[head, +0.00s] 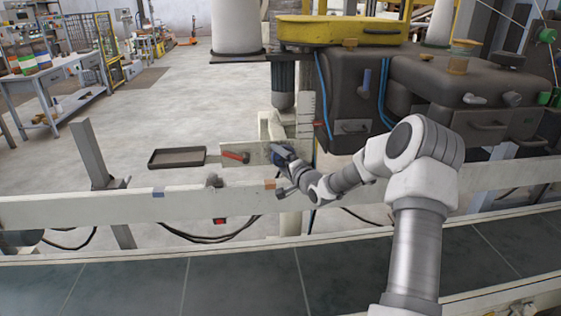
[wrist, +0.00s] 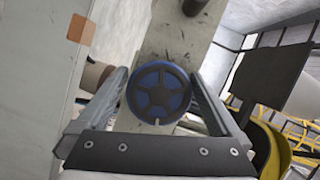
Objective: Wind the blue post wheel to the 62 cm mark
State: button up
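My gripper (wrist: 158,78) is open around the wheel, one finger on each side, with narrow gaps at the rim. In the head view my gripper (head: 283,156) is at the pale plate and mostly hides the wheel. A pale upright strip with small marks (head: 306,108) stands behind it; its numbers are too small to read.
A red handle (head: 236,157) lies on the plate's left part, beside a dark tray (head: 177,157). A pale rail (head: 110,207) crosses in front, above a dark conveyor belt (head: 130,285). A dark machine body (head: 350,80) with blue hoses stands close at right.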

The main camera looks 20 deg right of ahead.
jog(key=shift+s, duration=0.1)
jog(key=p+v, duration=0.3)
jog(key=v, duration=1.4)
jog(key=shift+p, duration=0.4)
jog(key=shift+s+r, duration=0.1)
